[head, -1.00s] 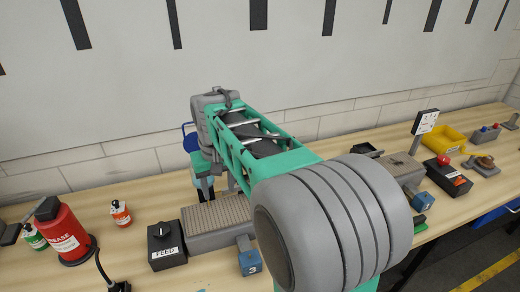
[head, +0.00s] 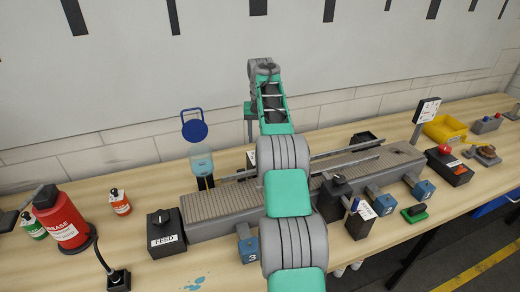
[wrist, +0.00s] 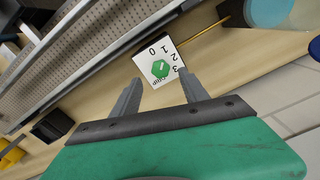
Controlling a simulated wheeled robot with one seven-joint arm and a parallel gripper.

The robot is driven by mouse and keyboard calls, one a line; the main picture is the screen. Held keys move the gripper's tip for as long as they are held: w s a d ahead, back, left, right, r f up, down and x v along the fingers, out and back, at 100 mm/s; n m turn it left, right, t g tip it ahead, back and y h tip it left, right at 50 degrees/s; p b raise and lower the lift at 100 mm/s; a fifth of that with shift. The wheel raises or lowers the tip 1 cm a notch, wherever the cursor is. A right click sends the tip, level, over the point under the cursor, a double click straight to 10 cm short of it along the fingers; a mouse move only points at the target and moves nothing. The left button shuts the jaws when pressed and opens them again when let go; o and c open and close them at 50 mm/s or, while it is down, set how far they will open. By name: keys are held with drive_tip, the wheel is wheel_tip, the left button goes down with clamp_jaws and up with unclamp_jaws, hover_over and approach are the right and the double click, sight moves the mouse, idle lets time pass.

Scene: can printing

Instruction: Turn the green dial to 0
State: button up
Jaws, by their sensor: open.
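The green dial (wrist: 160,69) sits on a white plate (wrist: 151,59) marked 0, 1, 2 and 3 in the wrist view. A pale line crosses the knob, but I cannot tell for sure which number it points to. My gripper (wrist: 159,77) is open and empty, with one finger on each side of the dial in the picture. I cannot tell whether the fingers touch it or hover above it. In the head view my arm hides the dial.
The ribbed conveyor (head: 215,206) runs along the bench in front of the dial. A round blue-rimmed part (head: 194,131) stands left of my arm. A black FEED box (head: 166,234) and a red grease bottle (head: 62,222) are further left. A yellow bin (head: 446,130) is far right.

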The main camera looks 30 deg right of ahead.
wheel_tip(320, 180, down, 5)
drive_tip(key=b, duration=0.3)
drive_tip(key=shift+c, duration=0.2)
clamp_jaws()
